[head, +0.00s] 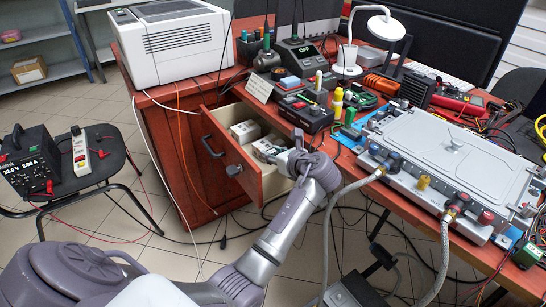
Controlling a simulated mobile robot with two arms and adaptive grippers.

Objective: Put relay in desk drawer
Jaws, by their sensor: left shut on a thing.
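The desk drawer (222,160) is pulled open below the red-brown desk top, its dark handle on the front panel. Two pale boxes lie inside, one farther back (245,131) and one nearer the desk (266,148). My left gripper (282,158) reaches over the right side of the open drawer, close to the nearer box. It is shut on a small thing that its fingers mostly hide. I cannot tell for sure that this is the relay, and I cannot make out a relay elsewhere. My right gripper is not in view.
A white printer (175,45) stands on the desk's left end. Tools, a soldering station (299,55), a lamp (380,25) and a large grey case with hoses (455,165) crowd the desk top. A black chair (95,165) with a power supply stands left. Cables hang beside the drawer.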

